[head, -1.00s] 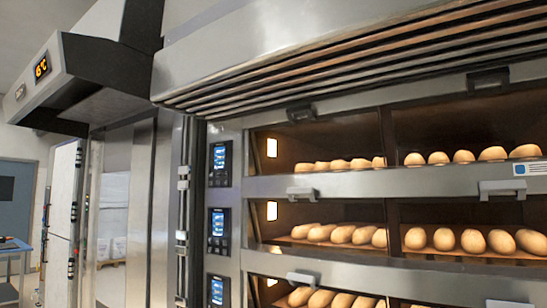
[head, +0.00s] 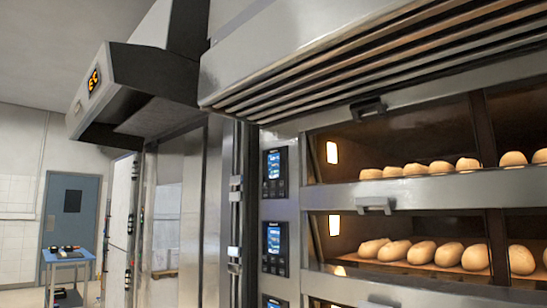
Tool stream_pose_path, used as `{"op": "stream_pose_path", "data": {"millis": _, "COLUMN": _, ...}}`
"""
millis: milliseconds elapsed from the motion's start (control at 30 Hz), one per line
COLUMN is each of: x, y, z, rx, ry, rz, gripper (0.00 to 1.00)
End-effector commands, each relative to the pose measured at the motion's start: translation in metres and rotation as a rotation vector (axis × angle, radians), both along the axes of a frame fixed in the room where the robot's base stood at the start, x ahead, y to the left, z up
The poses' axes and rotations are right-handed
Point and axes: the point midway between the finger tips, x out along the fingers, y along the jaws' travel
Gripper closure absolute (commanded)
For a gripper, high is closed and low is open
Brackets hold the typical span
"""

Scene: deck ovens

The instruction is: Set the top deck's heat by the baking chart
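The deck oven stands at the right of the head view, with lit decks stacked one above another. The top deck (head: 415,192) holds a row of pale loaves (head: 420,168) behind glass. Its control panel (head: 275,173), with a blue screen and small keys, is on the left side of its front. The screen's text is too small to read. A second deck's panel (head: 275,247) is below it, and the top of a third shows at the bottom edge. No baking chart can be made out. My gripper is not in view.
A steel hood (head: 140,95) with an orange display juts out at upper left. A tall steel cabinet (head: 178,220) stands left of the oven. A blue cart (head: 68,262) with small items and a blue-grey door (head: 72,208) are at far left.

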Motion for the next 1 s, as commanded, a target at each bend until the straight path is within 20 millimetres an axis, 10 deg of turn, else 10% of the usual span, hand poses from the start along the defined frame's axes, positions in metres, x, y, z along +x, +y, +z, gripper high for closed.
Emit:
{"op": "stream_pose_path", "data": {"millis": 167, "x": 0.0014, "y": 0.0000, "z": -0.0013, "rx": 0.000, "ry": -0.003, "rz": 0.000, "gripper": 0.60}}
{"op": "stream_pose_path", "data": {"millis": 400, "x": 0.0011, "y": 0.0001, "z": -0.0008, "rx": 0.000, "ry": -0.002, "rz": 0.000, "gripper": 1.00}}
{"op": "stream_pose_path", "data": {"millis": 1000, "x": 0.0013, "y": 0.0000, "z": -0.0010, "rx": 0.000, "ry": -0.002, "rz": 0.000, "gripper": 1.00}}
